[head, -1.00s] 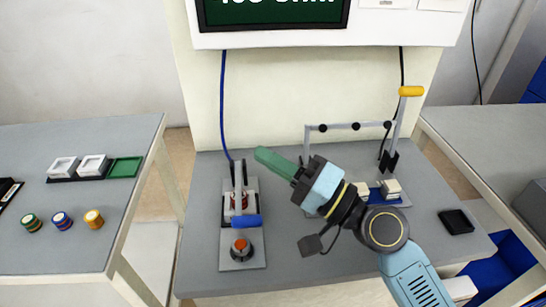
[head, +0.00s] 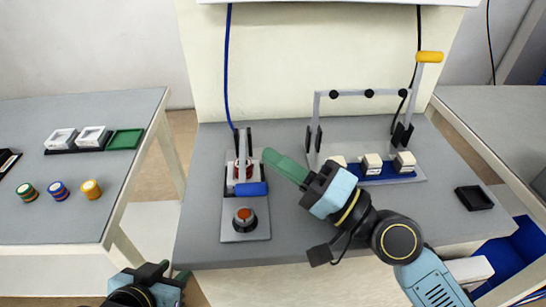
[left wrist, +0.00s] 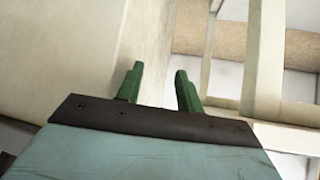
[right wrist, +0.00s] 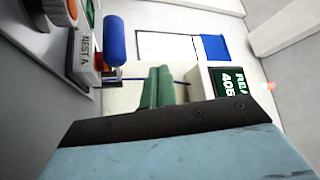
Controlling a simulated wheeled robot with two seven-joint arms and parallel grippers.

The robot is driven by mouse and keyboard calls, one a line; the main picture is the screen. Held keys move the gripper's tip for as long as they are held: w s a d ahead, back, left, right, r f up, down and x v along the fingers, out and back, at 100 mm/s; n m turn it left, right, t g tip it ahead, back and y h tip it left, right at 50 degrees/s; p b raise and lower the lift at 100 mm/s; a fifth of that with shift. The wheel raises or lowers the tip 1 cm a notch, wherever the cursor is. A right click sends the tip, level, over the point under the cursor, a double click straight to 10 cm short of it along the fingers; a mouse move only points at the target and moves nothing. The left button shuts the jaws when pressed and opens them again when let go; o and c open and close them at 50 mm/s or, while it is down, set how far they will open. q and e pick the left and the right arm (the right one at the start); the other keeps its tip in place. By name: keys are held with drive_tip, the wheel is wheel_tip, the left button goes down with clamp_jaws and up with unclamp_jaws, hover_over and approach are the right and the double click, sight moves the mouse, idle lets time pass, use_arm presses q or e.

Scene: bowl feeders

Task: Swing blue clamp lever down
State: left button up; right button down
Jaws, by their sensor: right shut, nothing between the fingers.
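The blue clamp lever's handle (head: 251,189) lies crosswise at the front of the clamp on the grey left fixture (head: 243,235). It sits just above the table, behind a round orange-topped knob (head: 244,216); I cannot tell whether it is fully down. The blue handle (right wrist: 115,40) also shows in the right wrist view, apart from the fingers. My right gripper (head: 268,155) is shut and empty, its green tips just right of and behind the handle. It also shows in the right wrist view (right wrist: 158,85). My left gripper (head: 172,271) is low at the bottom edge, open and empty (left wrist: 158,88).
A second clamp with a raised yellow handle (head: 429,57) stands at the right, over white blocks on a blue strip (head: 385,179). A black tray (head: 474,198) lies farther right. The left table (head: 60,222) holds trays and coloured discs. A blue cable (head: 227,70) hangs behind.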

use_arm(q)
drive_tip(key=shift+w+d+r+t, duration=0.1)
drive_tip(key=shift+w+r+t, duration=0.15)
drive_tip(key=shift+r+t, duration=0.1)
use_arm(e)
drive_tip(key=shift+f, duration=0.15)
